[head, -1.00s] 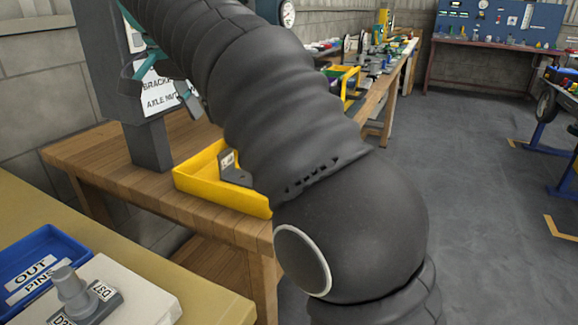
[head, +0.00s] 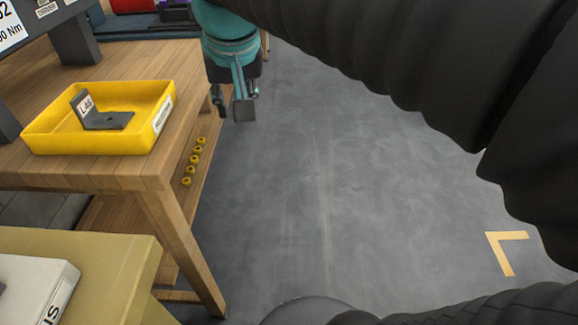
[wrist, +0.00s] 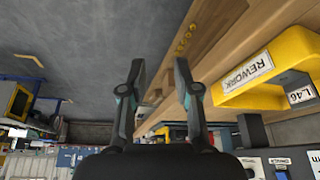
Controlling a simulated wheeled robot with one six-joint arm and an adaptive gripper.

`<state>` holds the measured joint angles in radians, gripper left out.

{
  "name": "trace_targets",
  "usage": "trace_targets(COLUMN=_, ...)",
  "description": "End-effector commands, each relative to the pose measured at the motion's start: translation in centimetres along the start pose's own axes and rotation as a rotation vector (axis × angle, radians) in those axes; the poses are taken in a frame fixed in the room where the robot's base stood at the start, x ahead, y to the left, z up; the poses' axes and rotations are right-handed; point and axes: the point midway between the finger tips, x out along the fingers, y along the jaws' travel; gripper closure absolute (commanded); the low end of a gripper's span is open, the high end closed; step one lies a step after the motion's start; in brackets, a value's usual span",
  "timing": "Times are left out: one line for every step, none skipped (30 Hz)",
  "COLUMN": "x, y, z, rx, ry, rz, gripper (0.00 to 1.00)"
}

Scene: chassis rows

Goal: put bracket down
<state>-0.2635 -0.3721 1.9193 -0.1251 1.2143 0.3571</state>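A dark grey L-shaped bracket (head: 104,118) with a white label on its upright plate rests in the yellow tray (head: 95,143). The tray sits on the wooden bench at the left. In the wrist view the tray (wrist: 232,97) reads REWORK, and the bracket's label, apparently L46, shows at its right edge (wrist: 300,95). My gripper (head: 232,110) hangs to the right of the tray, past the bench edge and above the floor side. In the wrist view my gripper (wrist: 159,70) has its two fingers apart, with nothing between them.
The wooden bench (head: 110,173) has a lower shelf with several small yellow parts (head: 194,160). A dark post and sign stand behind the tray. A tan table (head: 100,262) with a white block (head: 35,285) is at lower left. Grey floor (head: 330,200) is open to the right.

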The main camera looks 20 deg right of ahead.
Motion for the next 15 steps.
trace_targets(x=0.9, y=1.8, z=2.1, rx=-0.001, ry=0.009, rz=-0.004, gripper=0.69)
trace_targets(x=1.5, y=2.6, z=3.3, rx=-0.008, ry=0.016, rz=-0.008, gripper=0.69)
trace_targets(x=2.3, y=3.5, z=4.8, rx=-0.016, ry=0.025, rz=-0.012, gripper=0.69)
trace_targets(x=2.9, y=4.2, z=6.0, rx=-0.022, ry=0.031, rz=-0.015, gripper=0.69)
trace_targets(x=3.6, y=4.8, z=7.1, rx=-0.028, ry=0.038, rz=-0.016, gripper=0.69)
trace_targets(x=4.4, y=5.5, z=8.5, rx=-0.035, ry=0.047, rz=-0.019, gripper=0.69)
trace_targets(x=5.0, y=6.0, z=9.5, rx=-0.039, ry=0.055, rz=-0.020, gripper=0.69)
trace_targets(x=5.5, y=6.4, z=10.4, rx=-0.043, ry=0.061, rz=-0.020, gripper=0.69)
trace_targets(x=6.3, y=6.9, z=11.6, rx=-0.048, ry=0.068, rz=-0.021, gripper=0.69)
trace_targets(x=6.8, y=7.2, z=12.3, rx=-0.051, ry=0.074, rz=-0.021, gripper=0.69)
trace_targets(x=7.2, y=7.4, z=13.0, rx=-0.055, ry=0.077, rz=-0.020, gripper=0.69)
trace_targets(x=7.7, y=7.7, z=13.7, rx=-0.058, ry=0.084, rz=-0.020, gripper=0.69)
trace_targets(x=8.0, y=7.8, z=14.1, rx=-0.061, ry=0.086, rz=-0.020, gripper=0.69)
trace_targets(x=8.2, y=7.5, z=14.5, rx=-0.063, ry=0.088, rz=-0.020, gripper=0.69)
trace_targets(x=8.4, y=7.5, z=14.8, rx=-0.065, ry=0.092, rz=-0.019, gripper=0.69)
